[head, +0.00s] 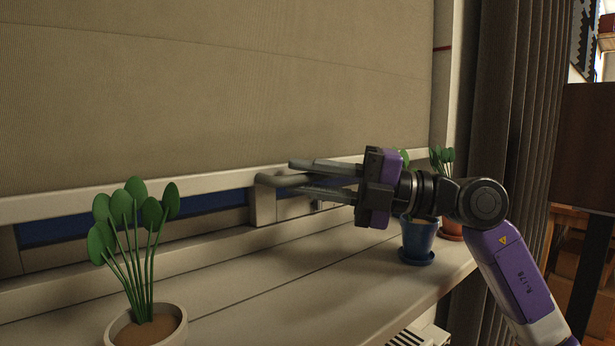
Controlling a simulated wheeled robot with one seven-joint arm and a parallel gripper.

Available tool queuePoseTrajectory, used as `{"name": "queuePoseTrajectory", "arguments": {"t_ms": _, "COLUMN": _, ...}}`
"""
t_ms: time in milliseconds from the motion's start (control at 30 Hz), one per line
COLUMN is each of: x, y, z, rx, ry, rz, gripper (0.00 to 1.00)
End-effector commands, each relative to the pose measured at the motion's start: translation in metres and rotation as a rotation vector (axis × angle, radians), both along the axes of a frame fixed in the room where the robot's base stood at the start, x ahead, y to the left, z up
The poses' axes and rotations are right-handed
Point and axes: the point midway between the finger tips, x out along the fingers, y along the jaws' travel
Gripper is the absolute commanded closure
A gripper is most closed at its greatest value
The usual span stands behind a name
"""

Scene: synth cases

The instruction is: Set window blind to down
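The beige window blind (220,80) hangs over most of the window. Its pale bottom rail (80,203) runs across a little above the sill. A strip of blue window (75,229) shows below the rail.
A potted plant (146,330) stands on the pale sill (270,270) at the front left. A blue pot (417,240) and a terracotta pot (452,228) with plants stand near my wrist. A dark curtain (510,100) hangs at the right.

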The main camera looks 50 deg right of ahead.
Motion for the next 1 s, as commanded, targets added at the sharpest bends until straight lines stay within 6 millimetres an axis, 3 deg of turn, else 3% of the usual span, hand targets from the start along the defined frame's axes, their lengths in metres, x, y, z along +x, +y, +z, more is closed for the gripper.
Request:
{"name": "queuePoseTrajectory", "arguments": {"t_ms": 433, "x": -0.004, "y": -0.003, "z": 0.000, "rx": 0.001, "ry": -0.001, "rz": -0.004, "gripper": 0.64}}
{"name": "queuePoseTrajectory", "arguments": {"t_ms": 800, "x": -0.051, "y": -0.031, "z": -0.007, "rx": 0.003, "ry": 0.000, "rz": -0.005, "gripper": 0.64}}
{"name": "queuePoseTrajectory", "arguments": {"t_ms": 1000, "x": -0.066, "y": -0.038, "z": -0.010, "rx": 0.002, "ry": 0.000, "rz": -0.002, "gripper": 0.64}}
